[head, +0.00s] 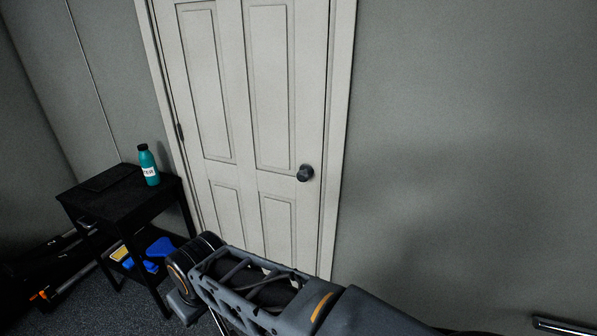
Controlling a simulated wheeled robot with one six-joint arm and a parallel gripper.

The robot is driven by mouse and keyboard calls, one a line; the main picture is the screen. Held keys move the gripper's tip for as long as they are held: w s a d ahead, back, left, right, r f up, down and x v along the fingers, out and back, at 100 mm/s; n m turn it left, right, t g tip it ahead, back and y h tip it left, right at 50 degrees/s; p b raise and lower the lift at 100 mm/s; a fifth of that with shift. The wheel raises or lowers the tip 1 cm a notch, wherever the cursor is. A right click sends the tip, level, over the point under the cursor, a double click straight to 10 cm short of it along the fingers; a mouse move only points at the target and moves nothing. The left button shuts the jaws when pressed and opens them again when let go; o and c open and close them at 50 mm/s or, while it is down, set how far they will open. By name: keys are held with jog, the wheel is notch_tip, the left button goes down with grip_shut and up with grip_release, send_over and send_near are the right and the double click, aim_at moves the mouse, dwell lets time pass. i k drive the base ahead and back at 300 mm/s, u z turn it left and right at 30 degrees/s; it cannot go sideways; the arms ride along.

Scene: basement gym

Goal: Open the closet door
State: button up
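The closet door (238,90) is a pale panelled door, shut in its frame, in the upper middle of the head view. Its dark round knob (305,173) sits near the door's right edge. A hinge shows on the left edge. My arm reaches in from the lower right and covers the bottom of the door. The knob is clear of the arm, with nothing touching it. My gripper's fingers cannot be made out beyond the end of the arm.
A small black table (118,200) stands left of the door, with a teal bottle (148,165) on top and blue and yellow things on its lower shelf. Dark equipment with orange parts lies at far left. Bare grey wall (470,120) is to the right.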

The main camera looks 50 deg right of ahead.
aim_at(248, 78)
jog(key=i, duration=1.05)
jog(key=z, duration=1.6)
